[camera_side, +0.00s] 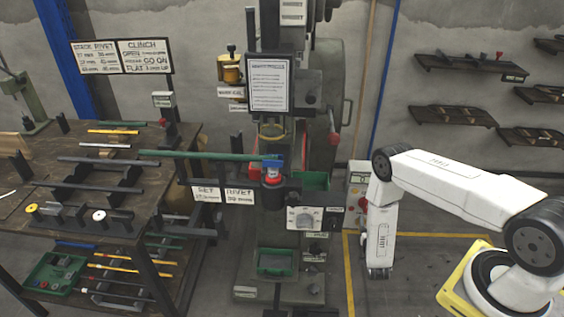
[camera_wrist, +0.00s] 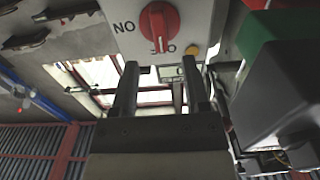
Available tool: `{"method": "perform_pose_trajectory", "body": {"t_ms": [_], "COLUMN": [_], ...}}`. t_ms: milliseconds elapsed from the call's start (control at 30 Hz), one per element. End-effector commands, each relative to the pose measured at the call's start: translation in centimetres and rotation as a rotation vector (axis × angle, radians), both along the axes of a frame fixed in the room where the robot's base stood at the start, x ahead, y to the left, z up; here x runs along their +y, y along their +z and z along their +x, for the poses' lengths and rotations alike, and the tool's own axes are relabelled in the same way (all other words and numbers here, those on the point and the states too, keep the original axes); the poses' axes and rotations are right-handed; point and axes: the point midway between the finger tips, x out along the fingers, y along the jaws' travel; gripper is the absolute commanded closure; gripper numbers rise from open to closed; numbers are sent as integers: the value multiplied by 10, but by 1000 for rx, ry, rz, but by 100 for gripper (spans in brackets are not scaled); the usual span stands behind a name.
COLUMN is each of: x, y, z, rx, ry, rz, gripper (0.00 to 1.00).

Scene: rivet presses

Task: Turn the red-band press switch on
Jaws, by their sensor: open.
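A red rotary switch knob (camera_wrist: 158,27) sits on a pale box face (camera_wrist: 205,12) at the top of the wrist view. Letters reading "NO" stand beside it, and a pale mark is at its lower edge. My gripper (camera_wrist: 158,68) is open and empty, its two dark fingers pointing at the knob without visibly gripping it. Whether a fingertip touches the box cannot be told. In the side view, a pale control box (camera_side: 357,180) with red parts stands beside my wrist, which partly hides it.
A yellow button (camera_wrist: 192,50) is near the knob. A dark grey block (camera_wrist: 275,95) and a green part (camera_wrist: 270,45) crowd the wrist view's right. In the side view, a cluttered workbench (camera_side: 150,155) stands left and wall shelves (camera_side: 470,62) hang right.

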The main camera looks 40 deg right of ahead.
Motion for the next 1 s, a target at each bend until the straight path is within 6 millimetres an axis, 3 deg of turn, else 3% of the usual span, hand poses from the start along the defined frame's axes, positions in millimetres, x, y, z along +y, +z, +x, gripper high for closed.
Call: {"method": "perform_pose_trajectory", "body": {"t_ms": [500, 900, 967, 1000], "x": [-41, -45, -45, -45], "y": [1, 1, 1, 1], "z": [40, 45, 45, 45], "rx": [-1, 0, 0, 0], "ry": [0, 1, 1, 1], "rz": [-1, -1, -1, -1], "gripper": [41, 41, 57, 70]}}
